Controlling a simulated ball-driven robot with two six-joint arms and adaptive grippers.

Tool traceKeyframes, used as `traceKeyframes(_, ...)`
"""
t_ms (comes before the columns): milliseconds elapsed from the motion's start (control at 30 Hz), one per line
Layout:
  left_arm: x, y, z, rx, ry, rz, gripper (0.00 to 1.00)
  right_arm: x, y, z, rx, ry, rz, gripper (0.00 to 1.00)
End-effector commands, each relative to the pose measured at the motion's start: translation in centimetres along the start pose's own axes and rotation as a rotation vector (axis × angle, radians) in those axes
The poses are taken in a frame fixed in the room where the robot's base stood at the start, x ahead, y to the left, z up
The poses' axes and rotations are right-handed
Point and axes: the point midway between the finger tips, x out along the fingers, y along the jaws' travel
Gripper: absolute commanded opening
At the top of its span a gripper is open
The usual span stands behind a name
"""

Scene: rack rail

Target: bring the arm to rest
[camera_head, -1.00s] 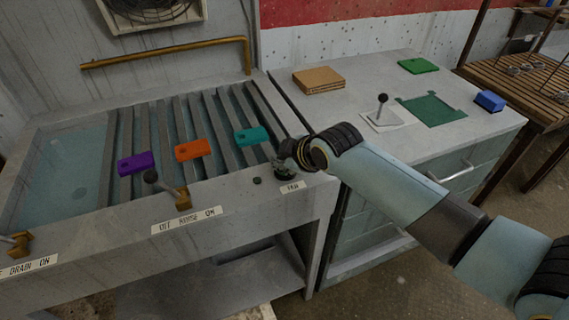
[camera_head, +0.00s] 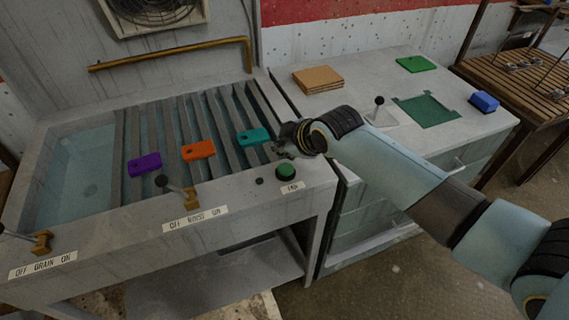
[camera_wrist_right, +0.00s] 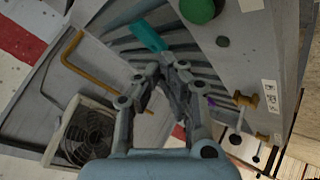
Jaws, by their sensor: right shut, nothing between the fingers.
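My right arm comes in from the right in the head view. Its gripper (camera_head: 280,150) is over the right end of the slatted rack, close to the teal block (camera_head: 252,136) and above the green fan button (camera_head: 286,172). In the right wrist view the gripper (camera_wrist_right: 168,62) has its fingertips together with nothing held, and the teal block (camera_wrist_right: 147,36) lies just beyond them. I cannot tell from these views how high the fingertips are above the rack. My left gripper is in neither view.
An orange block (camera_head: 198,150) and a purple block (camera_head: 144,164) rest on the slats. A rinse lever (camera_head: 174,186) and a drain lever (camera_head: 38,240) stand on the sink's front.

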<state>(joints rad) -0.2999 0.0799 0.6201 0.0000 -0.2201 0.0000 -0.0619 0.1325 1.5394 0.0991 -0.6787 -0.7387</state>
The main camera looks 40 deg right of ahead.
Motion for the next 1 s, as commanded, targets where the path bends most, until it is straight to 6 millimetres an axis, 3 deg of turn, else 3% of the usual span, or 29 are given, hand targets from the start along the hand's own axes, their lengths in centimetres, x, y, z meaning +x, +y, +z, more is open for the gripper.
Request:
traceKeyframes(267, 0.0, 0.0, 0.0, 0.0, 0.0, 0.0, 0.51, 0.0, -0.1, 0.0, 0.001, -0.001, -0.001, 0.0)
traceKeyframes(367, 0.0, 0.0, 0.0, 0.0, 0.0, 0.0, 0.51, -1.0, -0.6, 0.3, 0.027, -0.015, -0.016, 0.0)
traceKeyframes(467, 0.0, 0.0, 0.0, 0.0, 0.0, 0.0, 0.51, -3.9, -2.1, 1.1, 0.104, -0.062, -0.056, 0.0)
traceKeyframes(633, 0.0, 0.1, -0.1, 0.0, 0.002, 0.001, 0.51, -11.1, -4.8, 2.8, 0.283, -0.187, -0.122, 0.0)
traceKeyframes(1000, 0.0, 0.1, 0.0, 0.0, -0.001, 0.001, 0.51, -22.5, -7.4, 4.8, 0.539, -0.384, -0.158, 0.0)
